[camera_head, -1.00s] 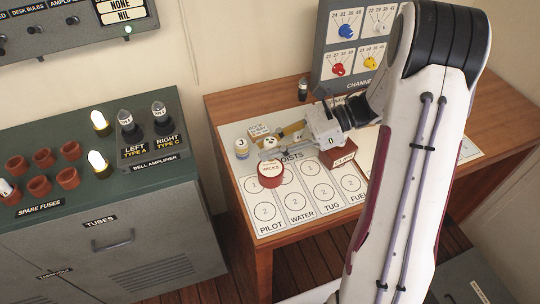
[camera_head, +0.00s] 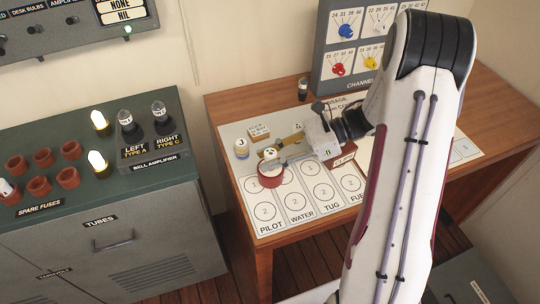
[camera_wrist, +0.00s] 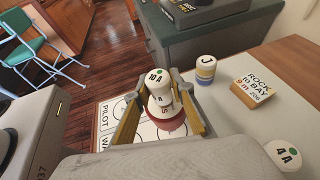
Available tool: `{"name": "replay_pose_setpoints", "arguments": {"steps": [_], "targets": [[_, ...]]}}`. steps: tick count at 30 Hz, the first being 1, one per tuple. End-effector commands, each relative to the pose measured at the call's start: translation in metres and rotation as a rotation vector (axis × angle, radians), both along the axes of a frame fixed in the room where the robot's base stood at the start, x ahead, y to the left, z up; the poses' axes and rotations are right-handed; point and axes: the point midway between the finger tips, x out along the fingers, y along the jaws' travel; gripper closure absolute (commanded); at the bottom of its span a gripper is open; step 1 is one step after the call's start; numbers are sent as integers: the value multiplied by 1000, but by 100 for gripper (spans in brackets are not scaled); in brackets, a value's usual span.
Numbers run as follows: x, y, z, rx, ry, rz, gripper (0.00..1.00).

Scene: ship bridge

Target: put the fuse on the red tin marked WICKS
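The fuse (camera_head: 270,153), a white stepped piece marked 10 A in the wrist view (camera_wrist: 157,85), is upright between the fingers of my gripper (camera_head: 285,147). The fingers (camera_wrist: 163,80) look closed on its sides. The round red tin (camera_head: 270,181) stands on the chart sheet on the desk, and its red side shows under the fuse in the wrist view (camera_wrist: 172,133). The fuse is over the tin's top and hides most of its label. I cannot tell whether the fuse's base touches the lid.
A round J tin (camera_head: 241,149) and a lettered block (camera_head: 259,132) stand just left and behind. A dark red box (camera_head: 342,157) is under my gripper's right side. A white 4A piece (camera_wrist: 284,155) is at the wrist view's right edge. The sheet's front (camera_head: 300,216) is clear.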

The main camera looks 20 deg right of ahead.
Motion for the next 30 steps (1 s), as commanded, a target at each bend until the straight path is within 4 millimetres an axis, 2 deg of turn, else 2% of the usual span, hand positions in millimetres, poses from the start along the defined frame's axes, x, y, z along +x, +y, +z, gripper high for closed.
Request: {"name": "replay_pose_setpoints", "arguments": {"steps": [17, 23, 30], "targets": [[0, -1, 4, -1, -2, 0, 62], [-3, -17, 10, 0, -2, -2, 62], [-9, -48, 23, -1, -2, -2, 62]]}}
